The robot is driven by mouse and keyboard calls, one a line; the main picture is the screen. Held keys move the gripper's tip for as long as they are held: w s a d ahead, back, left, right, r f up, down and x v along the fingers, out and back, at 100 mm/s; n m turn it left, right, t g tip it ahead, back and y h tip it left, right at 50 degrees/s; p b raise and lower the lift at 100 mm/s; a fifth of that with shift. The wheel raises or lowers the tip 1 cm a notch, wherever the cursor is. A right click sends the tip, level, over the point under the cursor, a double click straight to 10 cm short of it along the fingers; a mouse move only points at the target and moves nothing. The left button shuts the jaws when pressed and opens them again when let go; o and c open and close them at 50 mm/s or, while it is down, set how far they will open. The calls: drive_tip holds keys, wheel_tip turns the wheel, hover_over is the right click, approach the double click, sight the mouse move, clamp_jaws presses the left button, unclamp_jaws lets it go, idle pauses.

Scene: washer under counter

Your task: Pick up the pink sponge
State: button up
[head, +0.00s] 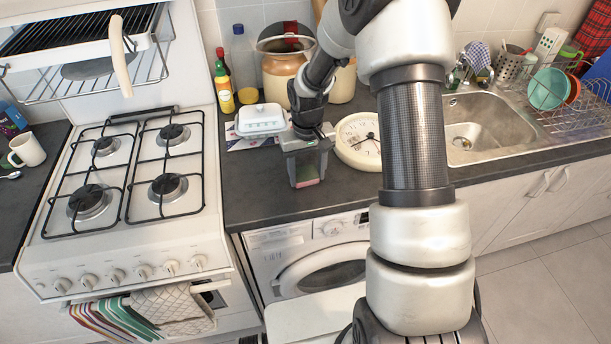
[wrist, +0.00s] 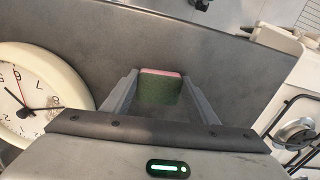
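The pink sponge (wrist: 161,87) shows in the wrist view with a large green face and a thin pink edge along its top. It stands between the two fingers of my gripper (wrist: 162,80), with a small gap on each side. In the head view my gripper (head: 308,170) points down over the dark counter, and part of the sponge (head: 307,183) shows between its fingertips. The gripper is open around the sponge. Whether the sponge touches the counter is partly hidden.
A round clock (head: 358,141) lies close right of my gripper. A white butter dish (head: 260,120) is behind it to the left. The stove (head: 130,185) is left, the sink (head: 490,125) right. The counter's front (head: 262,200) is clear, above a washer (head: 310,255).

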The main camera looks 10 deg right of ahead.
sight(307, 176)
drive_tip(key=shift+r, duration=0.1)
wheel_tip(307, 176, up, 10)
drive_tip(key=shift+f, duration=0.1)
idle(0.5)
